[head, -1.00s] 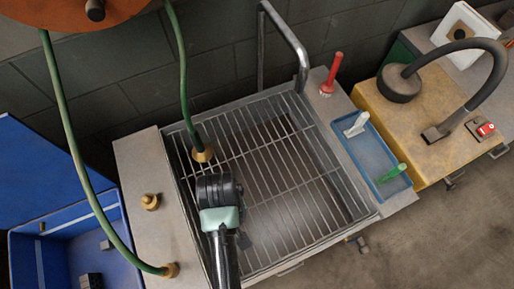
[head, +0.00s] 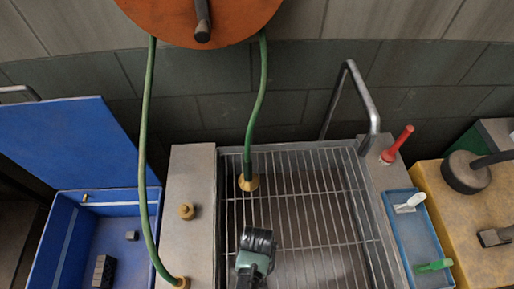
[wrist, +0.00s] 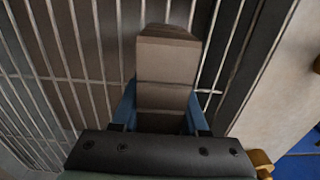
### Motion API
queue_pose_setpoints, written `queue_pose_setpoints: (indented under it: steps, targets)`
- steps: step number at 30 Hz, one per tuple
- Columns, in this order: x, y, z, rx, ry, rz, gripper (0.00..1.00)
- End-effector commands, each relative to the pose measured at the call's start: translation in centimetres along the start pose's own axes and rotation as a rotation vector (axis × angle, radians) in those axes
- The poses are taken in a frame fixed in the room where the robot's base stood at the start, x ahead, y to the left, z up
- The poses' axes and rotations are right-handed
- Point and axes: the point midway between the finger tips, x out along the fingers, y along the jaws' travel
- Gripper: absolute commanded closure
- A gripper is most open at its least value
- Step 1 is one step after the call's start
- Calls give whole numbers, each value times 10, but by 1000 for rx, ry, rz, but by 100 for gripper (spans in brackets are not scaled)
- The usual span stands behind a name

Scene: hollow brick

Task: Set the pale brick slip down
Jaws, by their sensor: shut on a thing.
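My gripper (head: 257,238) is over the left part of the metal grate (head: 322,205) in the head view, in front of the hose's brass end. In the wrist view my gripper (wrist: 165,112) has its two blue fingers shut on the pale brick slip (wrist: 166,65), a grey-brown block with a line across it. The slip reaches out past the fingertips, with the grate bars behind it. I cannot tell whether it touches the grate. In the head view the slip is hidden by my gripper.
A green hose (head: 148,170) hangs left of the grate; another part ends at a brass fitting (head: 249,183) over it. A blue bin (head: 60,235) holds grey blocks. A blue tray (head: 413,240) and red-handled tool (head: 397,145) stand right. The grate's right side is clear.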

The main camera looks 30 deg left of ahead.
Motion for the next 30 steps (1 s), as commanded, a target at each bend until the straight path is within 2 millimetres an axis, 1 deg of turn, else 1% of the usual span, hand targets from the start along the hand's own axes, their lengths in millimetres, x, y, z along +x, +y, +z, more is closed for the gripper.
queue_pose_setpoints:
  steps: [7, 11, 12, 16, 17, 25, 30]
  targets:
    - [0, 0, -1, 0, 2, 0, 100]
    - [4, 0, -1, 0, 2, 0, 100]
    - [4, 0, 0, 0, 1, 0, 53]
    - [4, 0, 0, 0, 1, 0, 29]
    - [4, 0, 0, 0, 1, 0, 26]
    - [3, 0, 0, 0, 1, 0, 26]
    - [-8, 0, -1, 0, 3, 1, 26]
